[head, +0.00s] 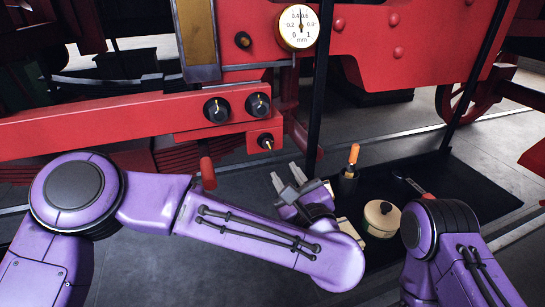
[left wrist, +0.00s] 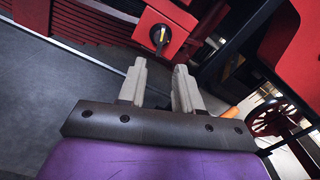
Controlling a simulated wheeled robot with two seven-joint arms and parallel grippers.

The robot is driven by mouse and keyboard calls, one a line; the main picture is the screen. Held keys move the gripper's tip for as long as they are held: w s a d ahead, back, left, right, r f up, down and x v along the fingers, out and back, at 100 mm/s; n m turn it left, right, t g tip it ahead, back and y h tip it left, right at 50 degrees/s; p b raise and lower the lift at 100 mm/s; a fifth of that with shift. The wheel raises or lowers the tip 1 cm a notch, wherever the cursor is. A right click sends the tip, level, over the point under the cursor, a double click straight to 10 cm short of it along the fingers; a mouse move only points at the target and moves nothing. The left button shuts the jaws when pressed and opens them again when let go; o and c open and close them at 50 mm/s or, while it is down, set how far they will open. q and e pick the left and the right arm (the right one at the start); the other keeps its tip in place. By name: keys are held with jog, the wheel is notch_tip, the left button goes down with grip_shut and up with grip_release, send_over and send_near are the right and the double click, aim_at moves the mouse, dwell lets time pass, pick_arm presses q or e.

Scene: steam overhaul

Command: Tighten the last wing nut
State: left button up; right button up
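Two sit side by side, a left one (head: 216,110) and a right one (head: 258,105). A smaller one (head: 266,142) is on a red block below them. Another (head: 243,39) is higher up, left of the dial. In the left wrist view one such fitting (left wrist: 158,38) on a red block lies just beyond the fingertips. My left gripper (head: 286,176) is open and empty, below the lower fitting and apart from it; its fingers show in the left wrist view (left wrist: 160,68). My right gripper is out of view.
A white dial gauge (head: 298,27) marked mm is at the top. A dark mat (head: 470,190) lies at right with a cream lidded pot (head: 381,218), an orange-handled tool (head: 353,154) in a dark holder, and a red-handled tool (head: 412,186). A red handle (head: 207,173) hangs left of my gripper.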

aim_at(272, 151)
pick_arm(q)
jog(key=p+x, duration=0.3)
jog(key=x, duration=0.5)
jog(key=shift+w+a, duration=0.1)
jog(key=shift+w, duration=0.15)
jog(key=shift+w+p, duration=0.3)
jog(key=shift+w, duration=0.1)
jog(key=shift+f, duration=0.1)
grip_shut()
